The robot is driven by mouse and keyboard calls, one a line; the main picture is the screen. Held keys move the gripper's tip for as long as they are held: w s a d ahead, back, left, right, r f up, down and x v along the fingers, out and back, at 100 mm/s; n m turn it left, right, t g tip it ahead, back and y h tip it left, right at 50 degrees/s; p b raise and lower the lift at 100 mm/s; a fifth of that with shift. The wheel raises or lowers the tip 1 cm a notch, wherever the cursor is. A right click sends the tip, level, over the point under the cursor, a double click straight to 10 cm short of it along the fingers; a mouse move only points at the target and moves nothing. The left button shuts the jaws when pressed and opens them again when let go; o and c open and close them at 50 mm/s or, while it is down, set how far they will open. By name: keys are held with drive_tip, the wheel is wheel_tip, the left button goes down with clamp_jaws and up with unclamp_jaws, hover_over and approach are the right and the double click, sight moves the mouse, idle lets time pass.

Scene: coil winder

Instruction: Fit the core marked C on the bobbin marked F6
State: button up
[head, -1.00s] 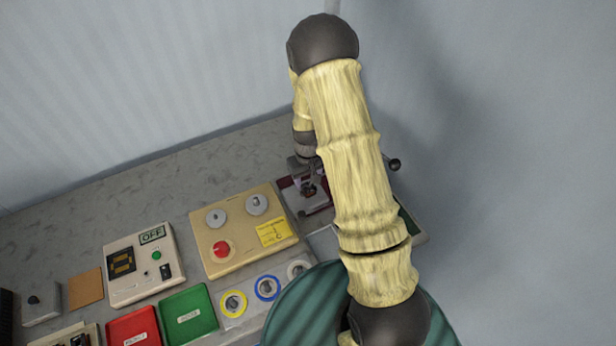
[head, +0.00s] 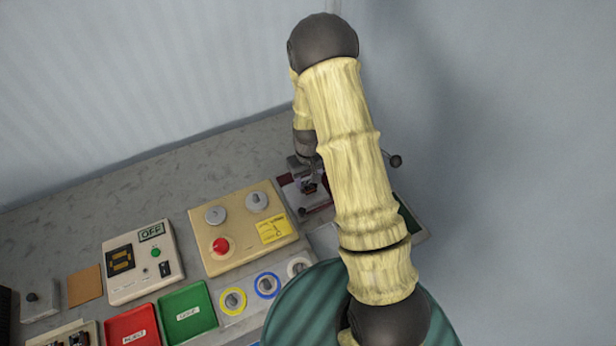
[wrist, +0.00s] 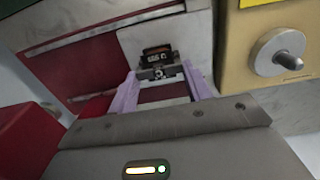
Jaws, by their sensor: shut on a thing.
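My gripper (wrist: 160,72) shows in the wrist view with its two lilac fingers closed on a small dark core (wrist: 158,73). A dark block behind it carries a small pale label (wrist: 156,54) that seems to end in C; I cannot tell whether that label is on the core or on the bobbin. In the head view my gripper (head: 309,182) is small and partly hidden by my arm, at the dark red machine (head: 318,208). The F6 mark cannot be read, and whether the held core touches anything there is unclear.
A tan panel (head: 250,262) with a red button (head: 220,245) stands to the left. Further left are a control box (head: 142,292), a green tray (head: 187,315) and a red tray (head: 133,326). The bench behind them is clear.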

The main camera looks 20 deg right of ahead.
drive_tip(key=shift+f, duration=0.35)
drive_tip(key=o, duration=1)
wheel_tip(320, 180, up, 17)
drive_tip(key=b, duration=0.2)
drive_tip(key=shift+r+b, duration=0.2)
drive_tip(key=shift+b, duration=0.2)
